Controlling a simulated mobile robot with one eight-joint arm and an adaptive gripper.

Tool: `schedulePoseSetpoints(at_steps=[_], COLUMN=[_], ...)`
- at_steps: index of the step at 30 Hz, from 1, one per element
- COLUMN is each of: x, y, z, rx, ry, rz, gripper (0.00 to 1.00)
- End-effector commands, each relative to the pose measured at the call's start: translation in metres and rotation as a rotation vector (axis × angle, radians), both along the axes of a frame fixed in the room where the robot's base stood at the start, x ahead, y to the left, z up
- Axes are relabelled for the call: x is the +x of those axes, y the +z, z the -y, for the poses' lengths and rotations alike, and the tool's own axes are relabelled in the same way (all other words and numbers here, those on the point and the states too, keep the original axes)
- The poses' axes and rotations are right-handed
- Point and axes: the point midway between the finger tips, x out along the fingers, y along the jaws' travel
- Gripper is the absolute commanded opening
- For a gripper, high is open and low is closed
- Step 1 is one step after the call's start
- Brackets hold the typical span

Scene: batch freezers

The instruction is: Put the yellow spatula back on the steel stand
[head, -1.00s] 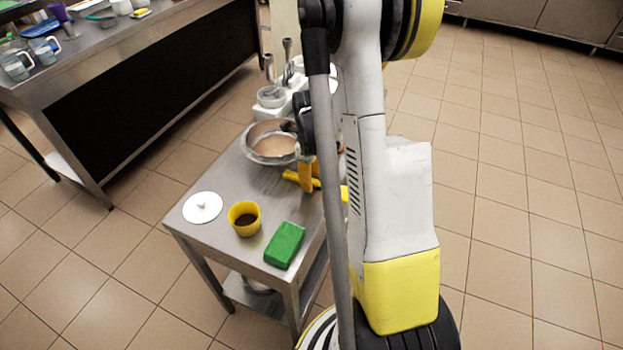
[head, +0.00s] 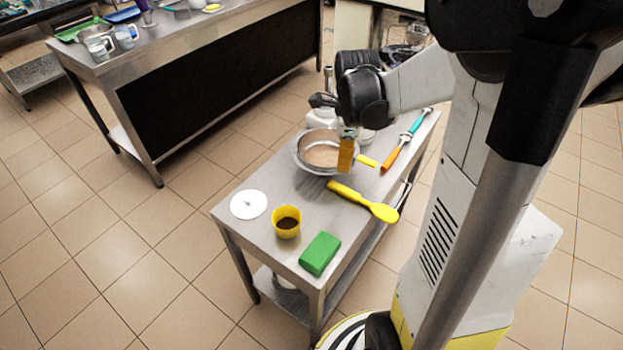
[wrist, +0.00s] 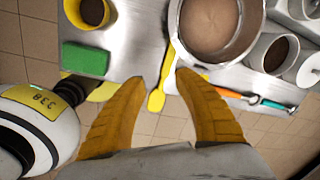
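The yellow spatula (head: 350,193) lies on the small steel stand (head: 268,183). Its handle is on the top and its broad end sticks out past the right edge. My gripper (head: 345,155) is above the stand near the pan, up and behind the spatula handle. In the wrist view, my two orange-yellow fingers (wrist: 164,76) are spread wide with nothing held. The spatula (wrist: 156,101) shows between them, below and apart from the fingertips. The exact height gap is hard to tell.
On the stand are a steel pan (head: 299,160), a yellow cup (head: 287,229), a green block (head: 320,254), a white lid (head: 249,205) and an orange-and-teal tool (head: 393,155). A long counter (head: 190,48) stands behind left. Tiled floor is clear around.

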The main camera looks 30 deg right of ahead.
Motion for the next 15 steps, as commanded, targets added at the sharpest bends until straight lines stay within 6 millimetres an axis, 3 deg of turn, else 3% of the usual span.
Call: schedulePoseSetpoints(at_steps=[1,6,12,15], x=[-0.005,-0.023,-0.058,-0.073], y=[0.017,0.063,0.090,0.095], z=[-0.023,-0.091,-0.157,-0.178], rx=[-0.030,-0.188,-0.448,-0.580], ry=[0.177,0.840,1.562,1.834], rz=[0.030,0.128,0.204,0.220], gripper=[0.37,0.37,0.37,0.37])
